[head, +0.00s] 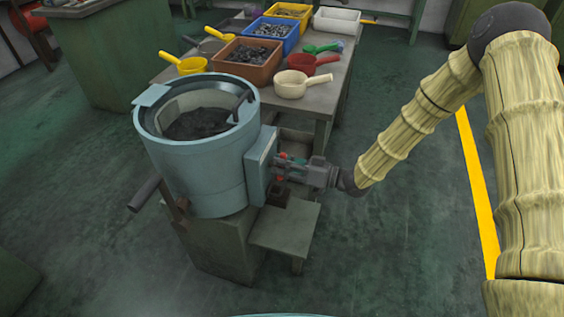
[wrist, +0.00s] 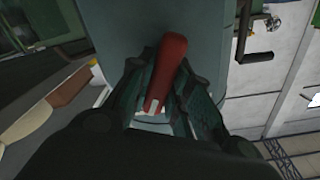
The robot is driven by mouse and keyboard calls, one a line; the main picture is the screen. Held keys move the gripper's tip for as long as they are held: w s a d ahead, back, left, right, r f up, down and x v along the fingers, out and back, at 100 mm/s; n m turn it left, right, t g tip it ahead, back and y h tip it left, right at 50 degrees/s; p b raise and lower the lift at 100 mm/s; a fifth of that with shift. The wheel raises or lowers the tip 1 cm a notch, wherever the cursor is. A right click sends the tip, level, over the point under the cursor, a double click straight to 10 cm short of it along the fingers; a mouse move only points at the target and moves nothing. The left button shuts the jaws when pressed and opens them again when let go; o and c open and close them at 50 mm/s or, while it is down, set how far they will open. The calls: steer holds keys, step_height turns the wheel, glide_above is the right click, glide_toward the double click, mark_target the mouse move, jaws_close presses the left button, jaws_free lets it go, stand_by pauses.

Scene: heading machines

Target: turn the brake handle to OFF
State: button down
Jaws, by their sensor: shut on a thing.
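A red handle (wrist: 166,72) with a pale patch near its lower end lies between the two fingers of my gripper (wrist: 168,98) in the wrist view. My gripper is shut on it, against the side of a blue-grey machine. In the head view my gripper (head: 284,170) reaches from the right to the box (head: 258,165) on the round blue-grey machine (head: 198,172). Small red parts show around the fingers there. The fingers hide much of the handle, and no OFF mark is readable.
A black lever (head: 145,193) sticks out at the machine's lower left. A low side step (head: 284,235) stands below my gripper. Behind is a table (head: 318,105) with scoops and bins of parts. The floor at right is open, with a yellow line (head: 477,190).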

steer(key=shift+m+p, duration=0.3)
steer(key=shift+m, duration=0.5)
steer(key=shift+w, duration=0.1)
steer(key=c, duration=1.3)
jaws_free()
steer(key=v, duration=1.2)
